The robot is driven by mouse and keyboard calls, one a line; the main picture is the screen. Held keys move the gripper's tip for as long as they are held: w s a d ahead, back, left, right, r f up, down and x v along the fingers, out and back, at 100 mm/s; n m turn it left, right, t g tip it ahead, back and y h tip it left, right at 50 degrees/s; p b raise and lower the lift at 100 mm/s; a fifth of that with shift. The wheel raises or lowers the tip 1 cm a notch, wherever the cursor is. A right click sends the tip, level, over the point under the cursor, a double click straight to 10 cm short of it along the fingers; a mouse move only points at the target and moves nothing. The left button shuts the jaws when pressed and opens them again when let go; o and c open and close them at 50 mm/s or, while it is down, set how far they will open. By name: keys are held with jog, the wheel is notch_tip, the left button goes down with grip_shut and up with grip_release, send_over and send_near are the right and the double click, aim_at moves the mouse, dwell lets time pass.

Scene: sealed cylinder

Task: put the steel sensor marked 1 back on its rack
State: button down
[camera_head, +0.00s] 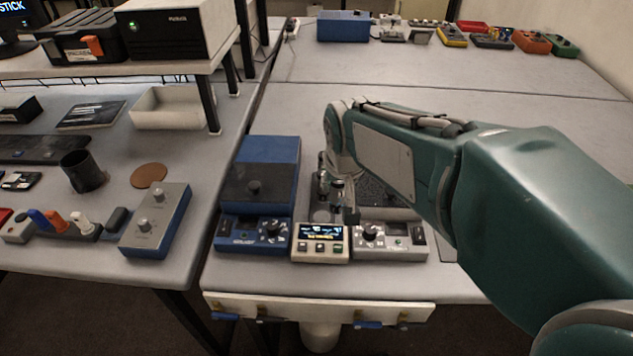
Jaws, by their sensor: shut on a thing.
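My gripper (338,196) hangs at the end of my green arm, just behind the small display box in the middle of the table. It is shut on a small steel piece, which I take to be the steel sensor (337,184); the jaws partly hide it, and no mark 1 can be read. A pale rack-like strip (320,303) runs along the table's front edge, with blue and dark pieces on it. I cannot tell whether this strip is the sensor's rack.
A blue device (262,170), a beige display box (320,243) and a grey knob unit (390,240) stand close around my gripper. A blue-sided box (157,220) and a black cup (82,171) stand on the left table. The table behind my arm is mostly clear.

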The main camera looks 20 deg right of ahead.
jog(key=x, duration=0.3)
jog(key=w+a+x, duration=0.1)
jog(key=x, duration=0.3)
jog(key=w+x, duration=0.1)
jog(key=x, duration=0.3)
jog(key=shift+s+a+r, duration=0.1)
jog(key=shift+a+r, duration=0.3)
jog(key=shift+a+f, duration=0.1)
jog(key=shift+c, duration=1.5)
grip_release()
jog(key=shift+f, duration=0.1)
